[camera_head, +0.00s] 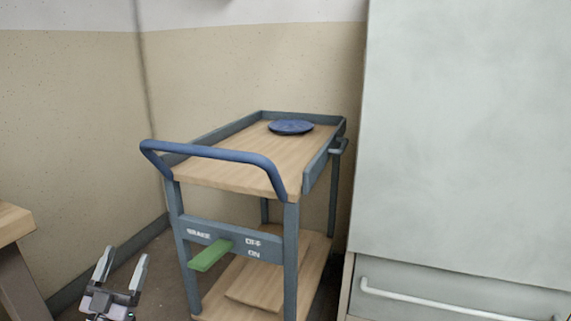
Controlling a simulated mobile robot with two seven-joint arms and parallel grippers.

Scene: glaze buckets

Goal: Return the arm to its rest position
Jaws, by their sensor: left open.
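My left gripper (121,267) shows at the bottom left of the head view, its two pale fingers pointing up and spread apart. Nothing is between the fingers. It is left of the trolley's front leg and appears apart from it. The rest of my left arm is cut off by the lower picture edge. My right gripper does not show.
A trolley with a wooden top (232,160) and blue handle (215,153) stands in the middle. A blue disc (291,127) lies on it. A green brake lever (210,255) sticks out in front. A cabinet (460,130) stands right, a wooden table (14,222) left.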

